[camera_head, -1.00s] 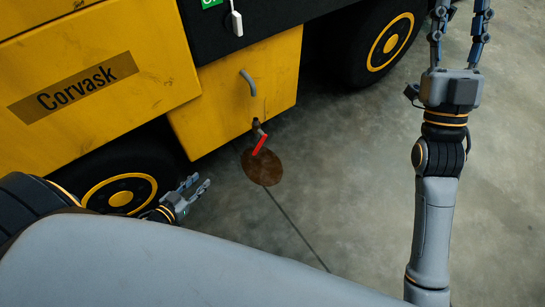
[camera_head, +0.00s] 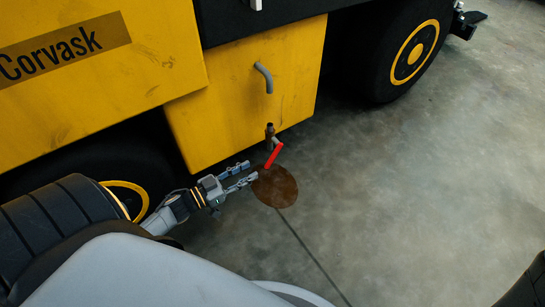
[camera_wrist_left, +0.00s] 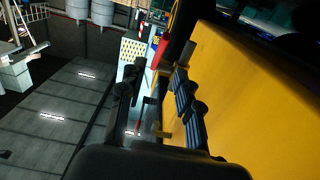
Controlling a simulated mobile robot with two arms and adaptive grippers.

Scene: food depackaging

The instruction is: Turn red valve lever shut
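The red valve lever (camera_head: 273,155) sits on a dark pipe valve (camera_head: 270,133) at the lower edge of the yellow machine panel and slants down to the left. My left gripper (camera_head: 252,171) is just left of the lever, its two fingers apart and pointing toward it. I see no contact with the lever. In the left wrist view the open fingers (camera_wrist_left: 155,100) run beside the yellow panel, and a red piece (camera_wrist_left: 163,52), probably the lever, shows near the right finger's tip. My right gripper is out of view.
A brown stain (camera_head: 275,188) lies on the concrete floor below the valve. A grey curved handle (camera_head: 264,77) is on the panel above. Black wheels (camera_head: 405,50) stand on either side. The floor to the right is open.

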